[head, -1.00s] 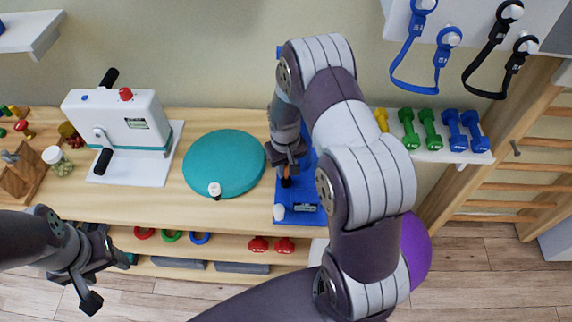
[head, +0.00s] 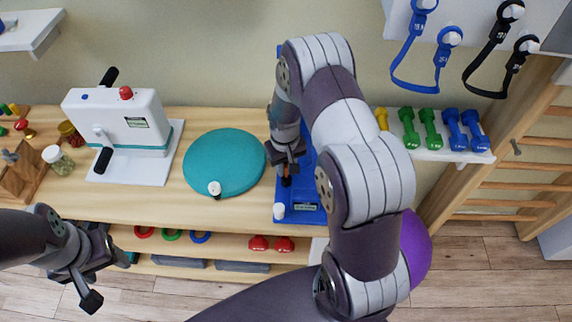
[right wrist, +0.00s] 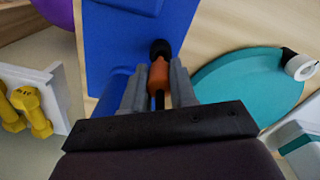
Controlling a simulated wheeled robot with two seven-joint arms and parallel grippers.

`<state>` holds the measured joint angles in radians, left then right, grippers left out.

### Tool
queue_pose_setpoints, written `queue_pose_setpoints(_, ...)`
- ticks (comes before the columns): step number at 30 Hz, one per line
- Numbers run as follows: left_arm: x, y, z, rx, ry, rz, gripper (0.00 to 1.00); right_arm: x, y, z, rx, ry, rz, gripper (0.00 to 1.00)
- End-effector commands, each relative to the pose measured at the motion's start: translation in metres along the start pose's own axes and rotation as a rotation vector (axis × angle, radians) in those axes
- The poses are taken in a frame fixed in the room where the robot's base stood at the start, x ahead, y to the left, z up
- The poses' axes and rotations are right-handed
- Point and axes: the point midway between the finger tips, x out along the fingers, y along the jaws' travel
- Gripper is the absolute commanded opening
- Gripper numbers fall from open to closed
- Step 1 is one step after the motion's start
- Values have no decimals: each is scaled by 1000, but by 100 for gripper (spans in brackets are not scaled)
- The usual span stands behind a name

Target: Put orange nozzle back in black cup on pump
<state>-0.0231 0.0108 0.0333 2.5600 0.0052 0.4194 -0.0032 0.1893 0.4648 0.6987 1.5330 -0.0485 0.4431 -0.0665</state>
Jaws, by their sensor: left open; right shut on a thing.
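My right gripper (head: 286,167) is shut on the orange nozzle (right wrist: 159,74), which sits between its two grey fingers in the right wrist view. The black cup (right wrist: 160,47) shows as a dark round shape at the nozzle's far end, against the blue pump (right wrist: 135,25). Whether the nozzle is inside the cup or only lined up with it, I cannot tell. In the head view the blue pump (head: 309,213) stands on the bench, partly hidden behind my right arm. My left gripper (head: 104,280) is open and empty, in front of the bench at lower left.
A teal disc (head: 222,160) lies left of the pump, with a small white-topped item (head: 214,188) on its front edge. A white machine (head: 117,118) stands further left. Dumbbells (head: 428,126) sit on a shelf at right. A purple ball (head: 416,250) is partly behind my right arm.

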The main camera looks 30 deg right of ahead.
Motion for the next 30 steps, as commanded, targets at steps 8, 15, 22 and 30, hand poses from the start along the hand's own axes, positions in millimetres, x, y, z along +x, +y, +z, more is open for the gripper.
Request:
queue_pose_setpoints(8, 6, 0, 1, 0, 0, 0, 61, 8, 0, 0, 0, 0, 0, 0)
queue_pose_setpoints(15, 10, 0, 1, 0, 0, 0, 61, 15, 0, 0, 0, 0, 0, 0)
queue_pose_setpoints(22, 14, 0, 2, 0, 0, 0, 61, 21, 0, 0, 0, 0, 0, 0)
queue_pose_setpoints(30, 14, 0, 2, 0, 0, 0, 61, 21, 0, 0, 0, 0, 0, 0)
